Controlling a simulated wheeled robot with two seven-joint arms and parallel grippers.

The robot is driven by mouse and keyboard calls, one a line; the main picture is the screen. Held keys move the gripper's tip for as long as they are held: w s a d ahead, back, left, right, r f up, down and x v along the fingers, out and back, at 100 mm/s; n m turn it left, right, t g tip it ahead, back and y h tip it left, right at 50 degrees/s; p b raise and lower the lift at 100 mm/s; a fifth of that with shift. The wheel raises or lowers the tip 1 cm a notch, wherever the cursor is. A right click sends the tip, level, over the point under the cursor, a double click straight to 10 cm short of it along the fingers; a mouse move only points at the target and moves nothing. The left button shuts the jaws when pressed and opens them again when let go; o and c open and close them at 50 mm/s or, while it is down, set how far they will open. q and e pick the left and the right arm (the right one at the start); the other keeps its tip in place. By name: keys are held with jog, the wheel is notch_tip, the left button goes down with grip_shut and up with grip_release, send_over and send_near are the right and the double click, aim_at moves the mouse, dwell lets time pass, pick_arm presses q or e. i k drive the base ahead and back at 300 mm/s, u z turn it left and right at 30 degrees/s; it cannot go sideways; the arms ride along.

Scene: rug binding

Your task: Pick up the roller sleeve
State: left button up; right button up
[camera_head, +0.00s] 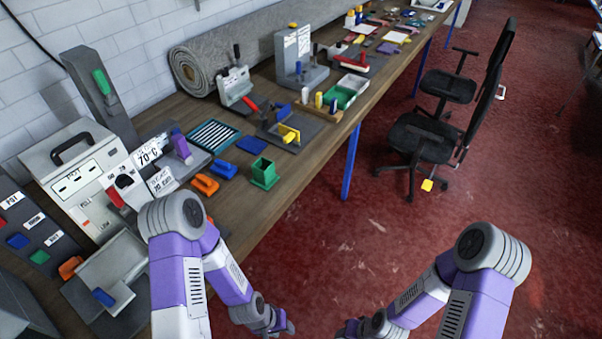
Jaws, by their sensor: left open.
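I cannot tell for certain which thing is the roller sleeve. Small upright cylinders, one of them yellow (318,100), stand in a wooden holder (300,114) near the bench's front edge; the sleeve may be among them. My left gripper (284,328) hangs low over the red floor in front of the bench, small and partly cut by the bottom edge. It is open, with nothing seen in it, and well apart from the bench things. My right gripper (345,332) is at the bottom edge, and its fingers are not clear.
The red floor between is clear.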

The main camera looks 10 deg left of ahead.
aim_at(265, 176)
jog(key=z, duration=1)
jog(key=i, duration=1.5)
jog(key=u, duration=1.95)
